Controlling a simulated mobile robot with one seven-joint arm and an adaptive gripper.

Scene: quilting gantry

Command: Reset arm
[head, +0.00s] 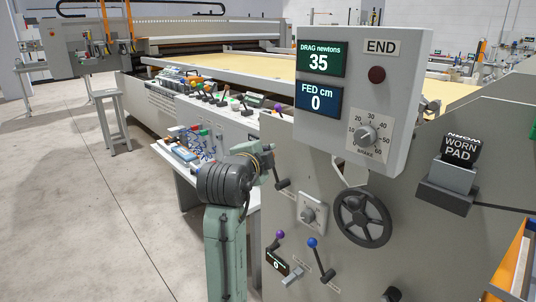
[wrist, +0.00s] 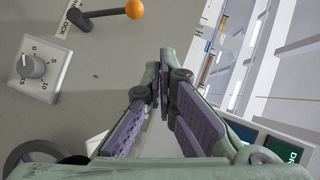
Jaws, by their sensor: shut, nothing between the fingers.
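My arm (head: 225,245) rises at the bottom middle of the head view, green with a stack of grey joint rings. It stands in front of the grey machine panel, and its far end is hard to make out there. In the wrist view my gripper (wrist: 162,76) has its two purple-padded fingers brought together at the tips, with nothing held. It is in front of the panel, apart from the lever with an orange knob (wrist: 135,9) and the dial (wrist: 33,65) at the left.
A display box (head: 355,100) reads DRAG 35 and FED 0, with a brake dial (head: 367,135). Below are a handwheel (head: 363,217), a purple-knobbed lever (head: 279,235) and a blue-knobbed lever (head: 312,243). A worn pad holder (head: 448,188) is at right. Floor (head: 75,220) at left is clear.

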